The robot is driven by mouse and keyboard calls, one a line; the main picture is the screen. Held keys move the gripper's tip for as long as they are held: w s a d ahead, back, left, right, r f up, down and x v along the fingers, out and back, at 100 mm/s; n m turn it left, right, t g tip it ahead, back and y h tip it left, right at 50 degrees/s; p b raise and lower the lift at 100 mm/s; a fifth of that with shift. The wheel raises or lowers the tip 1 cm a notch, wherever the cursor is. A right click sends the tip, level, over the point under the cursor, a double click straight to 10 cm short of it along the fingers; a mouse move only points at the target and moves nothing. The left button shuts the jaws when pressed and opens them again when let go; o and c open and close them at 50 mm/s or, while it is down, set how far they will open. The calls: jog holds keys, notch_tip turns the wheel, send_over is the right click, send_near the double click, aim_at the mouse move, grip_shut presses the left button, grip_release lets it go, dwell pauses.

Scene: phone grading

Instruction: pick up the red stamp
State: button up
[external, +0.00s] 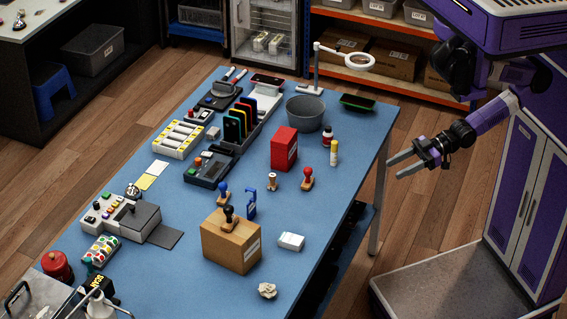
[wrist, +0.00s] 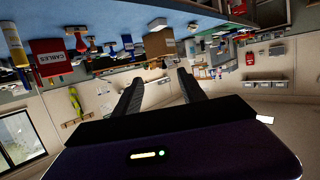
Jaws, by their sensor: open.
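My gripper (external: 393,170) is open and empty, off the right side of the table and well apart from the stamp. In the wrist view my gripper's two dark fingers (wrist: 160,80) are spread with nothing between them.
A pale-topped stamp (external: 272,181) stands just left of the red stamp. A cardboard box (external: 231,242) with a dark-knobbed stamp on top is in front. The table right of the stamp is clear.

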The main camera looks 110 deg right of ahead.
jog(key=shift+o, duration=0.4)
jog(key=o, duration=0.5)
